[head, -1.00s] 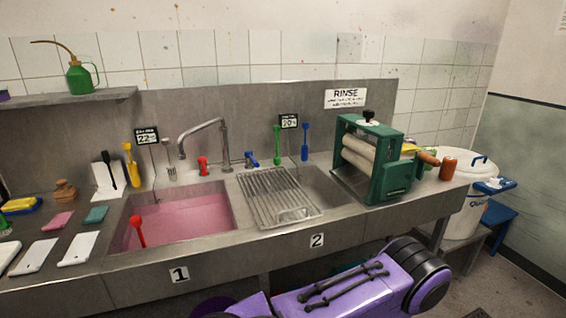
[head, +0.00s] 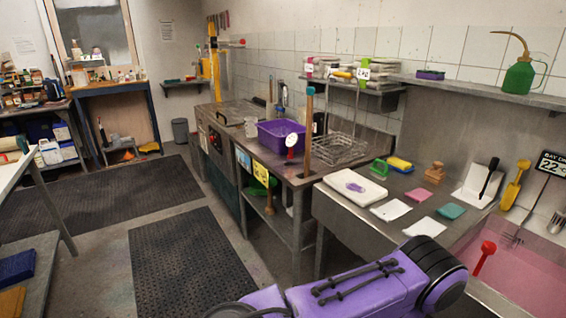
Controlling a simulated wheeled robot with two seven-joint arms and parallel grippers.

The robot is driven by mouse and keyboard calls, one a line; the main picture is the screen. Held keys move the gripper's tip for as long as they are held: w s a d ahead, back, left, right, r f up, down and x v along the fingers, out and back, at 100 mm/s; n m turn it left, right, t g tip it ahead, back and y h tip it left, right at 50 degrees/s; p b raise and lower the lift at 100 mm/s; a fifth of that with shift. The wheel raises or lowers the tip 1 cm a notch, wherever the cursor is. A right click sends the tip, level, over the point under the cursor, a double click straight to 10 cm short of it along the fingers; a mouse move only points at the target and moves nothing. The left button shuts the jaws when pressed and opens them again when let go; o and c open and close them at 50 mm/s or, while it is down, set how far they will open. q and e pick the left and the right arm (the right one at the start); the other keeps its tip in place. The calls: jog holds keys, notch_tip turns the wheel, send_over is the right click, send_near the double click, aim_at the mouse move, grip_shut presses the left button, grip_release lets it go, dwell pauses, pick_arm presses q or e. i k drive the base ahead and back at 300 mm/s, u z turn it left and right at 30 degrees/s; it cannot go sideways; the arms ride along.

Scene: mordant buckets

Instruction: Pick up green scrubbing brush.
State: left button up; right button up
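A small green item with a loop-like handle (head: 379,168), which looks like the green scrubbing brush, lies on the steel counter in the head view, between the white slab and a blue-and-yellow sponge. Its bristles are too small to make out. It stands apart from any part of me. A purple and black arm link of mine crosses the lower middle of the view, in front of the counter. Neither of my grippers shows.
A white slab (head: 355,187), a blue-and-yellow sponge (head: 400,164), a wooden block (head: 435,173) and flat pads lie around it. The pink sink (head: 515,275) is at right. A purple basin (head: 281,135) stands on the bench behind. Floor with dark mats (head: 185,265) is open at left.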

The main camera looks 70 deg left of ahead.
aim_at(381, 175)
jog(key=u, duration=2.1)
